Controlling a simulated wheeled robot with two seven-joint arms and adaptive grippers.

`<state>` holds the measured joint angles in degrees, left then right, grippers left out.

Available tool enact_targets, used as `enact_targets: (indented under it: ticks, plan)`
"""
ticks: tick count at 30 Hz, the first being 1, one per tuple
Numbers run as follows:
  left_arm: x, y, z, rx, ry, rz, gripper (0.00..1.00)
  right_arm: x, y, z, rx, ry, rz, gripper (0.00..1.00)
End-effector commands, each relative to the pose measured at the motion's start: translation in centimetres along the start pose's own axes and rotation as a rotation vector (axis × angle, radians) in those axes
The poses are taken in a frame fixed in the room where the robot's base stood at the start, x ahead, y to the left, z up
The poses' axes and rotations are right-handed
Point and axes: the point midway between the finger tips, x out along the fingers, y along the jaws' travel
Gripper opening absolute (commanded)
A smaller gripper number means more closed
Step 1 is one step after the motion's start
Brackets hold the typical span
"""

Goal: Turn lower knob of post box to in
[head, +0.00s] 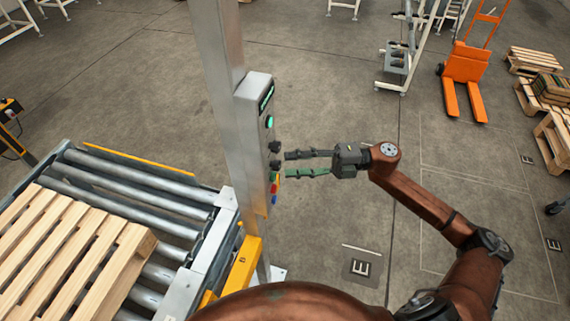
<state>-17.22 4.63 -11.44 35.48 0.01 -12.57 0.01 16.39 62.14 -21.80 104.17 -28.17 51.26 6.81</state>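The post box (256,105) is a grey upright box on a metal post, with its control face to the right. A green lamp (270,122) shows near its top. Below it are two dark knobs, the upper knob (274,147) and the lower knob (275,164). My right gripper (288,163) is open, its fingers pointing left at the box, with the tips just right of the knobs and about level with the lower one. I cannot tell whether they touch it or which way the knob points. My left gripper is not in view.
Small coloured buttons (274,188) sit below the knobs. The metal post (217,45) stands beside a roller conveyor (140,180) with a wooden pallet (75,255). A yellow guard (243,265) is at the post's foot.

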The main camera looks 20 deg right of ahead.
Motion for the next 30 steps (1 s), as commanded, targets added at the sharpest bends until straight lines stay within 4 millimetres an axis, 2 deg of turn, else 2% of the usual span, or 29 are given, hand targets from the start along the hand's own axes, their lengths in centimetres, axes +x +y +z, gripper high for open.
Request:
enact_targets:
  ticks: [6,13,19,30]
  plan:
    - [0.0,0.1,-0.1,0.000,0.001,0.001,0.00,-4.8,-0.1,0.1,0.002,-0.004,-0.003,0.40]
    - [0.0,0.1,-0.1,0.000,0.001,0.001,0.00,-8.1,-0.1,0.1,0.000,-0.003,-0.002,0.40]
    - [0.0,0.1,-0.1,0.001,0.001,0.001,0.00,-9.0,0.0,0.1,0.000,-0.001,0.000,0.40]
    - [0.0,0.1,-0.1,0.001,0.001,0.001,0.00,-8.5,0.0,0.1,-0.001,0.001,0.000,0.40]
